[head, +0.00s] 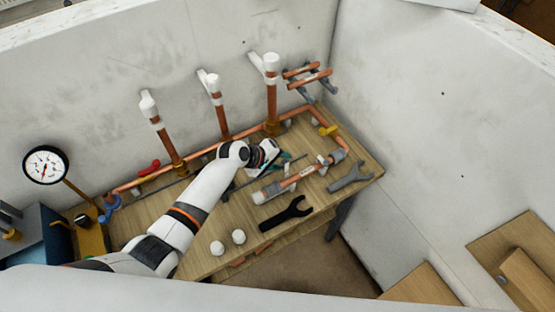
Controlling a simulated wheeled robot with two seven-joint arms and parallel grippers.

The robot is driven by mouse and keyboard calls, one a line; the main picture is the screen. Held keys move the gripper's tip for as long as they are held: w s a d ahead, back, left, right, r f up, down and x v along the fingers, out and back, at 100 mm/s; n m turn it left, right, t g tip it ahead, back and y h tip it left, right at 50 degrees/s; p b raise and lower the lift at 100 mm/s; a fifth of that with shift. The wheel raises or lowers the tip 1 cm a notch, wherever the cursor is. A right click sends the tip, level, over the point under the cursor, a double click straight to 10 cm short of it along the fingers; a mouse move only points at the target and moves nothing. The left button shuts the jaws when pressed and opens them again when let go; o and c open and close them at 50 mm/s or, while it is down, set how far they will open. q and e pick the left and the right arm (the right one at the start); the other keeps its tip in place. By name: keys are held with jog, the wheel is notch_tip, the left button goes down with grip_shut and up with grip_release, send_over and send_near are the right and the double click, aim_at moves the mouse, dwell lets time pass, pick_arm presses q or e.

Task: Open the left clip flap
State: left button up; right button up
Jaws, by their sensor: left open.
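A short copper pipe assembly (306,172) lies on the wooden bench (205,205), with small white clip-like pieces along it. A white piece sits towards its left end (292,186) and another towards its right (321,160). They are too small to tell which is the left clip flap or whether a flap is open or shut. My left arm reaches over the bench from the lower left. My left gripper (261,170) is open, just above and left of this assembly. Its fingertips are small and partly hidden, and I see no contact. My right gripper is not in view.
Three upright copper pipes with white tops (168,143) stand along the back wall. A black wrench (287,213), a grey wrench (349,177) and two white caps (238,236) lie on the bench. A pressure gauge (45,164) stands at left.

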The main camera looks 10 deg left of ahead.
pick_arm(q)
jog(key=b+v, duration=0.1)
jog(key=v, duration=1.1)
